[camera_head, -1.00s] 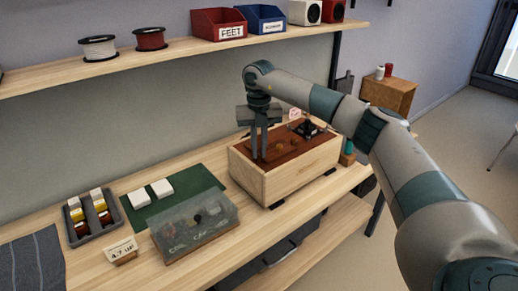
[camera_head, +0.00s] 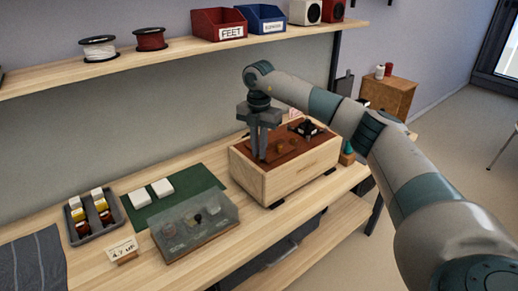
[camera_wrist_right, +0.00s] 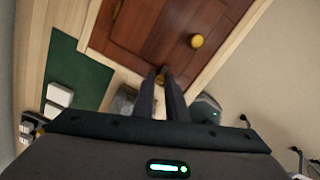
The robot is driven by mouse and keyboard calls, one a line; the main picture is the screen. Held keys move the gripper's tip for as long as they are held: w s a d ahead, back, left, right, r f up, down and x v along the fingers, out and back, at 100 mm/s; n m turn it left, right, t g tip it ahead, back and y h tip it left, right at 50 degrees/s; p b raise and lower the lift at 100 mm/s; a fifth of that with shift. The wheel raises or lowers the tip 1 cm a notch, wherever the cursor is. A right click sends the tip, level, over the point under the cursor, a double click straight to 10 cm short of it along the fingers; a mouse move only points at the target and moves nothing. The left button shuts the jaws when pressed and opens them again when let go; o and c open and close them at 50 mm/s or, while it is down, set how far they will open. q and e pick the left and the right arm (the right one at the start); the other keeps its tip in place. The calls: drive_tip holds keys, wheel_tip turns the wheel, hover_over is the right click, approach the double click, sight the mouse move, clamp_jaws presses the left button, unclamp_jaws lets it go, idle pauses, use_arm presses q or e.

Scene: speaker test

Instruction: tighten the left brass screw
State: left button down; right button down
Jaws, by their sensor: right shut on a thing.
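A pale wooden speaker box (camera_head: 290,180) with a red-brown top panel (camera_head: 290,155) stands on the bench. My right gripper (camera_head: 262,157) points down over the panel's left part. Its fingers are shut on the left brass screw, of which a small yellow bit (camera_wrist_right: 160,79) shows at the fingertips (camera_wrist_right: 168,78) in the right wrist view. The fingers hide most of this screw. Two other brass-coloured round heads show on the panel; one (camera_wrist_right: 197,41) is clear of the gripper and one (camera_wrist_right: 117,8) is near the top edge. My left gripper is not in view.
A black part (camera_head: 306,128) sits at the panel's far right. Left of the box are a clear-lidded case (camera_head: 195,228), a green mat (camera_head: 205,183) with white blocks, and a grey tray (camera_head: 82,233). A shelf (camera_head: 170,62) with spools and bins runs above.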

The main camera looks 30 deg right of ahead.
drive_tip(key=shift+w+r, duration=0.1)
drive_tip(key=shift+r, duration=0.05)
drive_tip(key=c, duration=1.8)
unclamp_jaws()
drive_tip(key=shift+o, duration=0.2)
